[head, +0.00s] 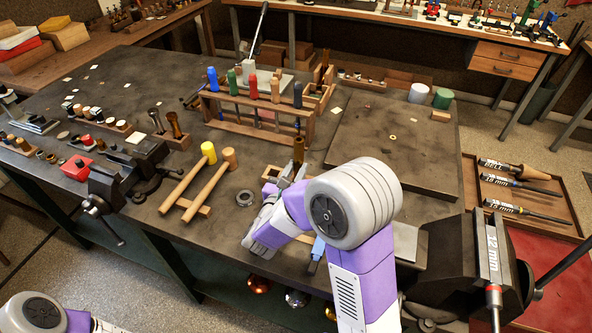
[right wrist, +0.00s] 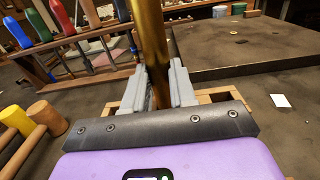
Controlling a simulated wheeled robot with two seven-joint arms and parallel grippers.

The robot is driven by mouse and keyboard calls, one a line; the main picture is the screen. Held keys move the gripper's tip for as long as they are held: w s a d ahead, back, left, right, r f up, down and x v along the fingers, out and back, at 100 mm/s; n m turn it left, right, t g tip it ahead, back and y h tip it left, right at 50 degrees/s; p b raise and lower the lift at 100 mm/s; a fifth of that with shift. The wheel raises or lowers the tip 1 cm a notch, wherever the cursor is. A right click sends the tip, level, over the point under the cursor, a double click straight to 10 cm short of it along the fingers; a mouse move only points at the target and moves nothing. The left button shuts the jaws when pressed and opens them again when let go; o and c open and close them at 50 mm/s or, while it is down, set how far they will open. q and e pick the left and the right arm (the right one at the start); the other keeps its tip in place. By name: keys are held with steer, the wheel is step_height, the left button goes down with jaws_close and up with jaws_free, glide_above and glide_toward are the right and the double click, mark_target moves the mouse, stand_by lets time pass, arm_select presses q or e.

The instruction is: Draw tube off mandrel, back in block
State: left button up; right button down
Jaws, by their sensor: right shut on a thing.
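A brass tube (head: 298,149) stands upright, with its top showing above my right gripper (head: 288,181). In the right wrist view the tube (right wrist: 152,45) rises between the two grey fingers of the gripper (right wrist: 158,88), which is shut on it. A wooden block (head: 270,172) is at the gripper; its edges also show beside the fingers in the right wrist view (right wrist: 216,96). The tube's lower end is hidden, so I cannot tell whether it sits in the block. The 12 mm mandrel (head: 493,252) is in the black vise at the right, with no tube visible on it. My left gripper is out of view.
A rack of colored-handled tools (head: 255,108) stands behind the block. Two mallets (head: 212,183) and a dark ring (head: 245,198) lie to its left. A flat dark plate (head: 385,140) lies to the right. A tray (head: 557,228) holds other mandrels (head: 516,187).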

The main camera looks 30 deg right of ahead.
steer(key=shift+f+b, duration=1.3)
steer(key=shift+f, duration=0.45)
steer(key=shift+s+d+f+b, duration=0.1)
steer(key=shift+s+f+b, duration=0.05)
steer(key=shift+f+b, duration=0.15)
steer(key=shift+f, duration=0.15)
steer(key=shift+s, duration=0.1)
steer(key=shift+w+r+p, duration=0.2)
steer(key=shift+r+p, duration=0.35)
steer(key=shift+r, duration=0.05)
steer(key=shift+w+r+p, duration=0.1)
steer(key=shift+r+p, duration=0.35)
steer(key=shift+r, duration=0.15)
steer(key=shift+r+p, duration=0.75)
steer(key=shift+r, duration=0.1)
